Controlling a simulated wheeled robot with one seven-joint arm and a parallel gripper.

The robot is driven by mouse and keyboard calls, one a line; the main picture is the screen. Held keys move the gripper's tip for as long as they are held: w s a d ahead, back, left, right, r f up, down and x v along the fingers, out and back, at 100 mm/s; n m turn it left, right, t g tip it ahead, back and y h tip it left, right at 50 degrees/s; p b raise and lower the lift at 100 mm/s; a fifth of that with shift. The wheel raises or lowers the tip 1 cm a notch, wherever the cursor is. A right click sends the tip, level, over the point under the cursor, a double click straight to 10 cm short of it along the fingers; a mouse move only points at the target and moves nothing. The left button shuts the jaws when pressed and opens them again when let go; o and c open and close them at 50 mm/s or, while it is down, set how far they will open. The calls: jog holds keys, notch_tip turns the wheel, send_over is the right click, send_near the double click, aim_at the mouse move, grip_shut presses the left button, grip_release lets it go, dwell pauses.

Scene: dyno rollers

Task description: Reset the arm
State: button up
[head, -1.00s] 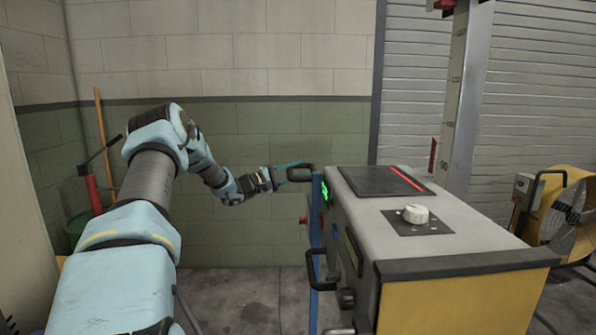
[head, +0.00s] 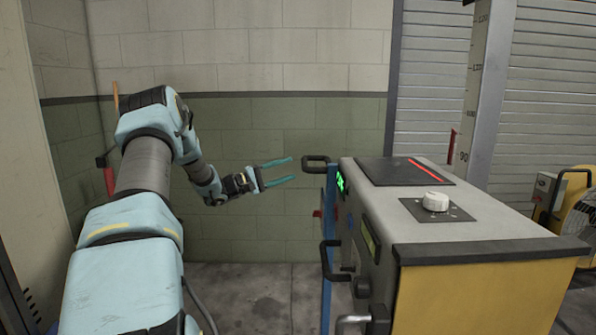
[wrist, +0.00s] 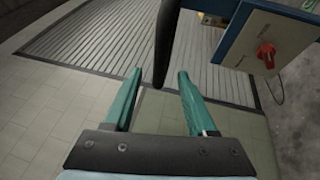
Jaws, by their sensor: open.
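My arm reaches forward from the lower left of the head view, bent at the elbow. My gripper (head: 286,171) has teal fingers spread apart and holds nothing. It hangs in the air to the left of the machine's upper black handle (head: 316,161), with a visible gap between them. In the wrist view my gripper (wrist: 158,100) also shows open. A dark bar (wrist: 166,45) stands just beyond the fingertips there, and I see nothing gripped.
A grey and yellow machine (head: 480,232) with a white knob (head: 435,201) fills the right. A red switch (wrist: 266,52) is at the upper right of the wrist view. Floor (head: 255,290) left of the machine is clear.

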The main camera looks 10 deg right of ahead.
jog(key=shift+s+a+f, duration=0.1)
jog(key=shift+s+a, duration=0.05)
jog(key=shift+a, duration=0.4)
jog(key=s+a+f+m+t+y, duration=0.15)
jog(key=s+a+t+y, duration=0.45)
jog(key=y, duration=0.9)
jog(key=s+a+f+m+g+y, duration=0.1)
jog(key=s+a+g, duration=0.1)
jog(key=s, duration=0.8)
jog(key=s+a+f+m+g+y, duration=0.1)
jog(key=s+a+f+g, duration=0.1)
jog(key=s, duration=0.9)
jog(key=s+a+f+m+g+y, duration=0.1)
jog(key=s+a+f+g+y, duration=0.1)
jog(key=s+g, duration=0.4)
jog(key=s+a+p, duration=0.1)
jog(key=s, duration=0.3)
jog(key=shift+s+a+f+m, duration=0.2)
jog(key=shift+s+m, duration=0.05)
jog(key=shift+m, duration=0.1)
